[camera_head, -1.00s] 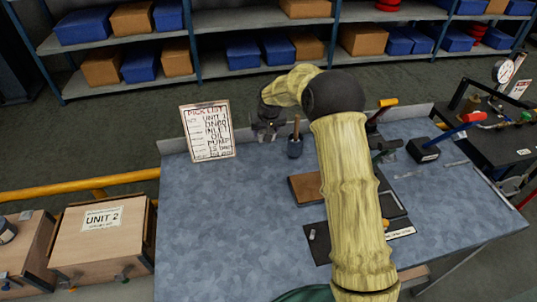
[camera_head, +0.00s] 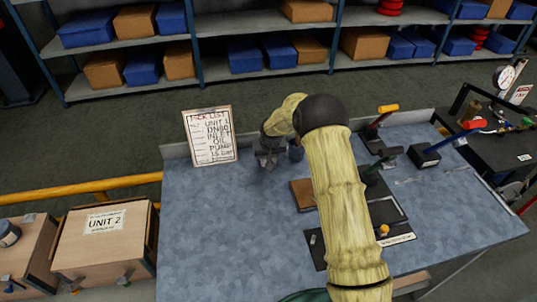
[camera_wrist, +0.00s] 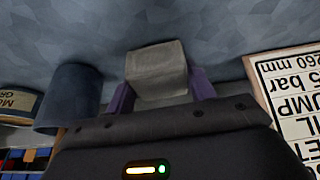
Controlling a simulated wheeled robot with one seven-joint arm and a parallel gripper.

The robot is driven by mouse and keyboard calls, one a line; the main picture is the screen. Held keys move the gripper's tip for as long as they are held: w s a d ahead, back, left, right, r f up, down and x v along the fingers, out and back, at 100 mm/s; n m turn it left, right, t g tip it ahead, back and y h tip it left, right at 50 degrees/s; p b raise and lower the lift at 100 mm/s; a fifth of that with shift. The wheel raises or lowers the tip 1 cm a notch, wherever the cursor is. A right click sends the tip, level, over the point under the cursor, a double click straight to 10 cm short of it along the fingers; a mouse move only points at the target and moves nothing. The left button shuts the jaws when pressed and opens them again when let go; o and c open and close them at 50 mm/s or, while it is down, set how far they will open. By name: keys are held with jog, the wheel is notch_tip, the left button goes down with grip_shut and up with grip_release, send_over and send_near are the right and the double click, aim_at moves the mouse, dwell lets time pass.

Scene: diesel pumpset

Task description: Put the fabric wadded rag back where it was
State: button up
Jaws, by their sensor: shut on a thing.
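My gripper (camera_head: 268,162) is low over the back of the blue-grey bench, between the pick list board and a dark cup. In the wrist view, my gripper (camera_wrist: 160,88) has its purple fingers shut on a pale grey, block-like piece, the wadded rag (camera_wrist: 157,65). The rag is close to the bench top; I cannot tell whether it touches. In the head view it is not clearly distinguishable from the gripper.
The pick list board (camera_head: 210,136) stands left of the gripper and shows at the right of the wrist view (camera_wrist: 290,95). The dark cup (camera_wrist: 72,98) is close on the other side. A brown block (camera_head: 302,195) lies nearer. The bench's left part (camera_head: 215,230) is clear.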

jog(key=shift+f, duration=0.15)
jog(key=o, duration=1)
jog(key=shift+c, duration=0.2)
jog(key=shift+r, duration=0.4)
jog(key=b+v, duration=0.1)
jog(key=v, duration=1)
jog(key=shift+s+r, duration=0.2)
jog(key=shift+r, duration=0.05)
jog(key=shift+d, duration=0.1)
